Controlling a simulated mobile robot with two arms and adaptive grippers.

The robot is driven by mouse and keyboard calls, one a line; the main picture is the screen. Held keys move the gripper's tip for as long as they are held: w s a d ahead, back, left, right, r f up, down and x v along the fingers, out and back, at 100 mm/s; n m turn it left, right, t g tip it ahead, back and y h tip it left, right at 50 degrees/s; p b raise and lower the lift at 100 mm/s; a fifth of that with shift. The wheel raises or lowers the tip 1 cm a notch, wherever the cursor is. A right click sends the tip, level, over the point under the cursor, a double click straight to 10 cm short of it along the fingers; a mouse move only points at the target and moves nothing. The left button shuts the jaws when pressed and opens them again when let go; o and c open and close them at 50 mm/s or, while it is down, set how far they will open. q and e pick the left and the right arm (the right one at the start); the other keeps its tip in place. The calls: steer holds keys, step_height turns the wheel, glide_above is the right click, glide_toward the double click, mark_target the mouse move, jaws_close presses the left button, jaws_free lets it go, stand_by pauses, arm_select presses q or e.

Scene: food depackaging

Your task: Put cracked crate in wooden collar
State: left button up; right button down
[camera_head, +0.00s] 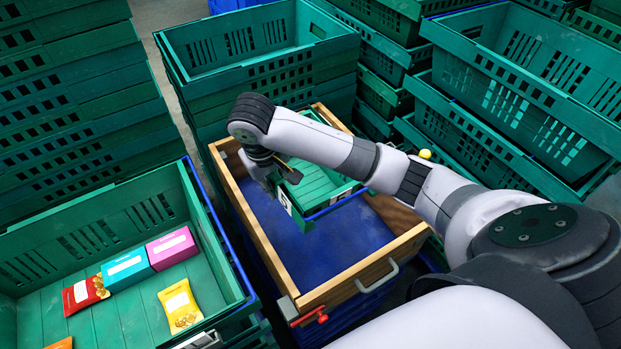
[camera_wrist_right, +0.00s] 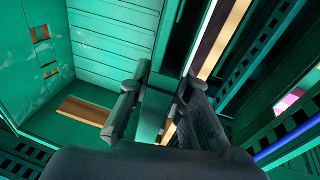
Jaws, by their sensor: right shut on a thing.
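A green crate (camera_head: 318,183) is within the wooden collar (camera_head: 272,238), toward its far end, partly hidden behind my right arm. Its inside fills the left of the right wrist view (camera_wrist_right: 105,60), with irregular openings showing brown through its surface. My right gripper (camera_head: 277,182) is shut on the crate's wall; in the wrist view its two fingers (camera_wrist_right: 160,105) stand on either side of that wall. The near part of the collar shows a bare blue floor (camera_head: 320,250). Whether the crate rests on that floor cannot be told. My left gripper is out of view.
A green crate (camera_head: 215,235) with several colored food packs stands close at the left. Tall green crate stacks stand at the far left (camera_head: 80,90), behind (camera_head: 255,50) and at the right (camera_head: 520,90). The collar has a grey handle (camera_head: 377,277) and a red latch (camera_head: 310,316).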

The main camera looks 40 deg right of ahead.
steer(key=w+d+f+b, duration=0.1)
steer(key=w+d+f, duration=0.2)
steer(key=shift+w+d+f, duration=0.25)
steer(key=shift+w+d, duration=0.05)
steer(key=shift+d, duration=0.05)
steer(key=shift+h, duration=0.3)
steer(key=shift+s+a+f+b+x, duration=0.15)
steer(key=shift+s+a+b+x, duration=0.35)
steer(key=shift+x, duration=2.55)
steer(key=shift+s+a+f+b+x, duration=0.2)
steer(key=shift+a+x, duration=0.55)
steer(key=shift+x, duration=2.25)
steer(key=shift+s+a+f+b+x, duration=0.15)
steer(key=shift+s+a+b+x, duration=0.35)
steer(key=shift+x, duration=2.55)
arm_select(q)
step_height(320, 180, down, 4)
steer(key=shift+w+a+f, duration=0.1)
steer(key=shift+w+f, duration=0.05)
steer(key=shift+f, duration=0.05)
arm_select(e)
steer(key=shift+w+a, duration=0.15)
steer(key=shift+w, duration=0.15)
steer(key=c, duration=1.5)
jaws_free()
steer(key=shift+s+f, duration=0.1)
